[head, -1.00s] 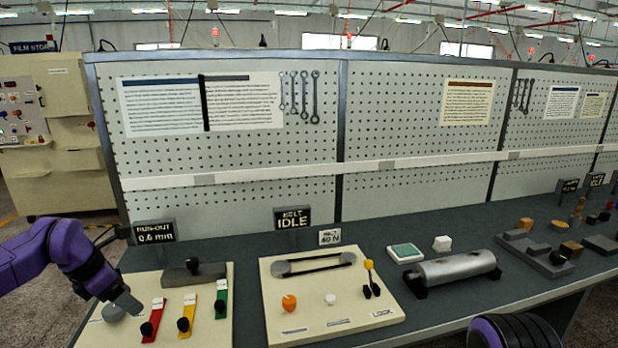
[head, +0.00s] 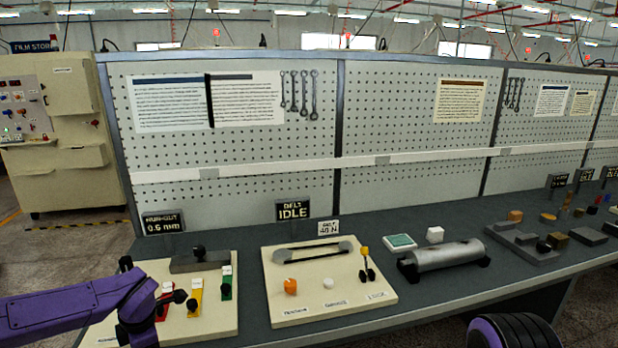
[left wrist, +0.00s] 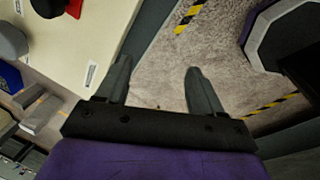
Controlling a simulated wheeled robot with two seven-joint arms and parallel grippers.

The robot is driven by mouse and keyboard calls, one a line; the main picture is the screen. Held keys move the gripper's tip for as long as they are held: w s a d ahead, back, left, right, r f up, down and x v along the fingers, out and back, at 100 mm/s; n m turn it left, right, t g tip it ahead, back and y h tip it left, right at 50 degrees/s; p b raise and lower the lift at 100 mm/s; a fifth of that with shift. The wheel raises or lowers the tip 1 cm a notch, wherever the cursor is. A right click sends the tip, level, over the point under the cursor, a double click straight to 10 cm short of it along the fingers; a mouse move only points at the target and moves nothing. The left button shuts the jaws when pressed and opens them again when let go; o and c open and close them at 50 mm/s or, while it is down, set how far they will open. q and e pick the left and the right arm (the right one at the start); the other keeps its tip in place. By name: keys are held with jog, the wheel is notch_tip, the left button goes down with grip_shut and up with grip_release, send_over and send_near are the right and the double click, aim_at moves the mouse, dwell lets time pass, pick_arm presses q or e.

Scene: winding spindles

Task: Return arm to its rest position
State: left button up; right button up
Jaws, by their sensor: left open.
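My left arm (head: 80,305) enters from the left in the head view. It bends down over the front left of the left cream panel (head: 215,318); its fingers are not visible there. In the left wrist view my left gripper (left wrist: 160,85) is open and empty. Its fingers point past the panel's edge, with the floor between them. The grey knob (left wrist: 10,40) is at that view's upper left. The red (head: 163,304), yellow (head: 196,300) and green (head: 227,284) levers stand on the left panel. My right gripper is not in view.
The belt panel (head: 340,300) stands to the right, with an orange knob (head: 290,286). A metal cylinder (head: 445,260) lies further right on the grey bench. A pegboard wall (head: 400,140) closes the back. Bare floor (left wrist: 165,65) lies off the bench edge.

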pick_arm(q)
jog(key=s+d+f+m+t+y, duration=0.1)
jog(key=s+d+f+m+y, duration=0.1)
jog(key=s+f+m, duration=0.5)
jog(key=s+d+f+m+t+y, duration=0.1)
jog(key=s+d+f+m+y, duration=0.15)
jog(key=s+f, duration=0.5)
jog(key=s+f+m+h, duration=0.1)
jog(key=s+f+m, duration=0.15)
jog(key=s, duration=0.35)
jog(key=s+d+f+m+h, duration=0.1)
jog(key=s+f+m, duration=0.1)
jog(key=s+m, duration=0.3)
jog(key=s+f+m+h, duration=0.1)
jog(key=s+f+m, duration=0.1)
jog(key=s, duration=0.5)
jog(key=f+b, duration=0.4)
jog(key=f, duration=0.1)
jog(key=shift+w+d+b, duration=0.2)
jog(key=shift+b, duration=0.1)
jog(key=shift+s, duration=0.1)
